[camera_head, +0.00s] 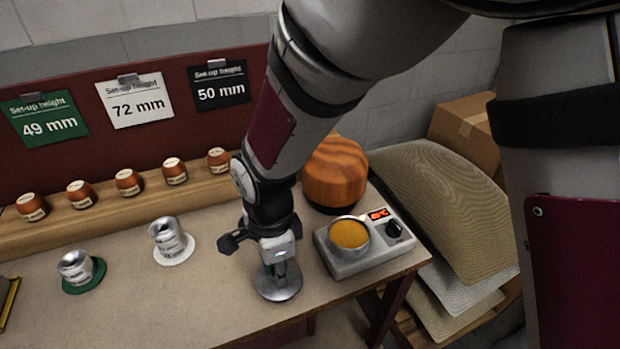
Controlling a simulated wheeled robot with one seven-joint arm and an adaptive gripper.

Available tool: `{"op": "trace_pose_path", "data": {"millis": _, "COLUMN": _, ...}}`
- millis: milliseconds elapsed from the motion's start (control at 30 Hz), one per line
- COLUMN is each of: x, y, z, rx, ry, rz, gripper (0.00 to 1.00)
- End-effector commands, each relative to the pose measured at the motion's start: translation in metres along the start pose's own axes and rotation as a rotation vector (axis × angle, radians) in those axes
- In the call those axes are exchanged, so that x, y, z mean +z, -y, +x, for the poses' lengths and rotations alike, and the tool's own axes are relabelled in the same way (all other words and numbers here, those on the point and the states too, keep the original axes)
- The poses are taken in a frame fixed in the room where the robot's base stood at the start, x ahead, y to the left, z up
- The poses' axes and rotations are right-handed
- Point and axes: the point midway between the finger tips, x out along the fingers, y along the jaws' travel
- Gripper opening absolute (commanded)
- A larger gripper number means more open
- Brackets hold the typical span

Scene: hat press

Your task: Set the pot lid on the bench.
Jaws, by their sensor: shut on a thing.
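The pot lid (279,289) is a round silver disc near the front right of the bench (215,290). My gripper (279,268) is directly above it and shut on its upper middle part, which the fingers partly hide. The lid looks level and at or just above the bench top; I cannot tell whether it touches. A pot with amber contents (349,235) sits on a grey heater (358,262) with a red display and a black knob, right of the lid.
A wooden hat block (335,172) stands behind the heater. Two silver pieces stand left, on a green disc (83,276) and a white disc (176,250). Several small copper-coloured jars (127,182) line a back ledge. Bench space left of the lid is clear.

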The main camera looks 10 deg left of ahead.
Motion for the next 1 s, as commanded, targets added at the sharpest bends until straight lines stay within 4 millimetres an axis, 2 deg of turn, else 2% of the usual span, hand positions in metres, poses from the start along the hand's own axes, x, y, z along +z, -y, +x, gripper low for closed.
{"op": "trace_pose_path", "data": {"millis": 33, "x": 0.0, "y": 0.001, "z": 0.005, "rx": -0.001, "ry": 0.0, "rz": -0.001, "gripper": 0.0}}
{"op": "trace_pose_path", "data": {"millis": 433, "x": 0.0, "y": 0.0, "z": 0.006, "rx": -0.001, "ry": 0.0, "rz": 0.0, "gripper": 0.0}}
{"op": "trace_pose_path", "data": {"millis": 467, "x": 0.0, "y": 0.0, "z": 0.007, "rx": -0.002, "ry": 0.0, "rz": 0.0, "gripper": 0.22}}
{"op": "trace_pose_path", "data": {"millis": 533, "x": 0.0, "y": 0.0, "z": 0.006, "rx": -0.002, "ry": 0.0, "rz": 0.0, "gripper": 0.38}}
{"op": "trace_pose_path", "data": {"millis": 867, "x": 0.0, "y": 0.0, "z": 0.005, "rx": -0.002, "ry": 0.0, "rz": 0.0, "gripper": 0.4}}
{"op": "trace_pose_path", "data": {"millis": 1000, "x": 0.001, "y": 0.001, "z": -0.006, "rx": -0.004, "ry": 0.001, "rz": 0.0, "gripper": 0.4}}
